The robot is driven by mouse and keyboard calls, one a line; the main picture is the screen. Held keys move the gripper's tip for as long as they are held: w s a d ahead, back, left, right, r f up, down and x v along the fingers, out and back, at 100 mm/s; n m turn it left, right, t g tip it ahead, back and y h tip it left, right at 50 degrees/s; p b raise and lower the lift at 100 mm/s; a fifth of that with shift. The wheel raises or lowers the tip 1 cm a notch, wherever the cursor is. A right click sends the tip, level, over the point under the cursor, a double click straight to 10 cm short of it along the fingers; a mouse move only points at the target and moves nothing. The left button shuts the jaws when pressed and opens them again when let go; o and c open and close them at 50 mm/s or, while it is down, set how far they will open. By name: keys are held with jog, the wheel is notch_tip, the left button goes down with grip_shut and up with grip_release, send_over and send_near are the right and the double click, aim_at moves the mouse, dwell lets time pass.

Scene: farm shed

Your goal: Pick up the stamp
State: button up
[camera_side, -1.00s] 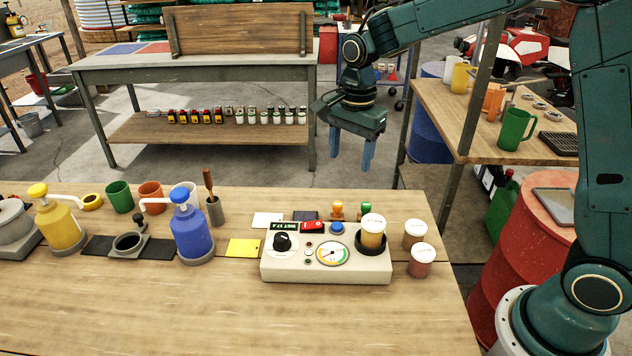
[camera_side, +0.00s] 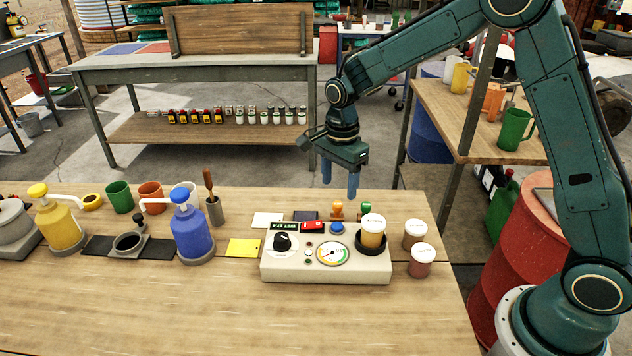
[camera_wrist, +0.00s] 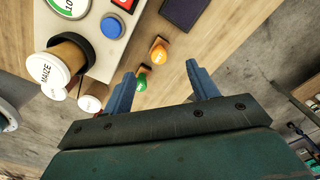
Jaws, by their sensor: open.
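Two small stamps stand behind the grey device: one with an orange handle (camera_side: 337,208), one with a green handle (camera_side: 365,208). In the wrist view the orange-handled stamp (camera_wrist: 158,50) lies ahead of the fingers, and the green-handled stamp (camera_wrist: 142,80) shows close beside the left finger. My gripper (camera_side: 340,180) is open, with its blue fingers pointing down, above the table's back edge near the stamps. The wrist view shows my gripper (camera_wrist: 160,74) with nothing between the fingers. I cannot tell which stamp is meant.
The grey device (camera_side: 325,268) has a dial, a blue button (camera_side: 337,228) and a jar (camera_side: 373,229) labelled maize. Two more jars (camera_side: 415,234) stand right of it. A dark pad (camera_side: 305,215) and white card (camera_side: 267,220) lie left of the stamps. The front wooden tabletop (camera_side: 210,310) is clear.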

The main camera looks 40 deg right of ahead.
aim_at(338, 204)
jog(key=shift+f, duration=1.95)
jog(key=shift+a+f, duration=0.15)
jog(key=shift+f, duration=2.45)
jog(key=c, duration=1)
